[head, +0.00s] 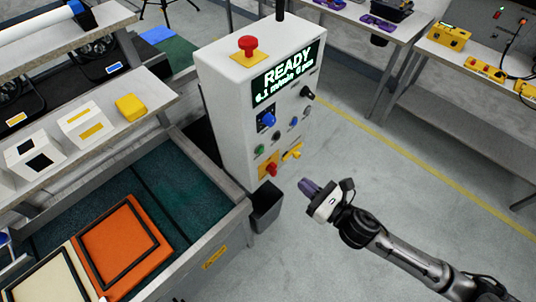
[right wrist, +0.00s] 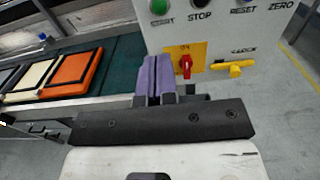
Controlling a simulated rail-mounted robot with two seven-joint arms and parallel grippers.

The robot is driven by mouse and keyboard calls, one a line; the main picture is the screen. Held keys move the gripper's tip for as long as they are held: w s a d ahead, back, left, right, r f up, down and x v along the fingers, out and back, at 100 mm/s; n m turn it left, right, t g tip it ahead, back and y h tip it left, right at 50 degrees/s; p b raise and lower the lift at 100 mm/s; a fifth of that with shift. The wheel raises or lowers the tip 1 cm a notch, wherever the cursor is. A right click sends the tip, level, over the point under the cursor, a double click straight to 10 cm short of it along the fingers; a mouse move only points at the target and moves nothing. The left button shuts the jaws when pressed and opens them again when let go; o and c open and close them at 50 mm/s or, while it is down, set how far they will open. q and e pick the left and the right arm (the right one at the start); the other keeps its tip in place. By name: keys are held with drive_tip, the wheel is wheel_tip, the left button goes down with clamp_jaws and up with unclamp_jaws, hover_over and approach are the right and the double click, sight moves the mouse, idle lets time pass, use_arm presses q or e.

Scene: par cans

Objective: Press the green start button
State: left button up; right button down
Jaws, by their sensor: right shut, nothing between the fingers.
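The green start button (head: 259,149) is on the front panel of the white control box (head: 222,95), at the left of a row of buttons. In the right wrist view the green button (right wrist: 158,6) is at the top edge, partly cut off, above a partly readable label. My right gripper (head: 308,187) is in front of the panel, below and to the right of the button, and apart from it. Its purple fingers (right wrist: 156,80) are shut together with nothing between them. My left gripper is not in view.
A red rotary switch (right wrist: 185,66) on a yellow plate and a yellow lock handle (right wrist: 233,68) sit below the buttons. A red mushroom button (head: 248,44) tops the box. A grey bin (head: 266,205) hangs below. Orange panel (head: 118,245) lies on the conveyor at left.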

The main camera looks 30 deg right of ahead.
sight(262, 150)
drive_tip(key=shift+w, duration=0.1)
drive_tip(key=x, duration=1.2)
drive_tip(key=shift+w+a+p, duration=0.1)
drive_tip(key=shift+a+p, duration=0.05)
drive_tip(key=shift+p, duration=0.15)
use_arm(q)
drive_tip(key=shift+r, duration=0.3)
use_arm(e)
drive_tip(key=shift+w+a, duration=0.2)
drive_tip(key=shift+w, duration=0.5)
drive_tip(key=shift+w, duration=0.1)
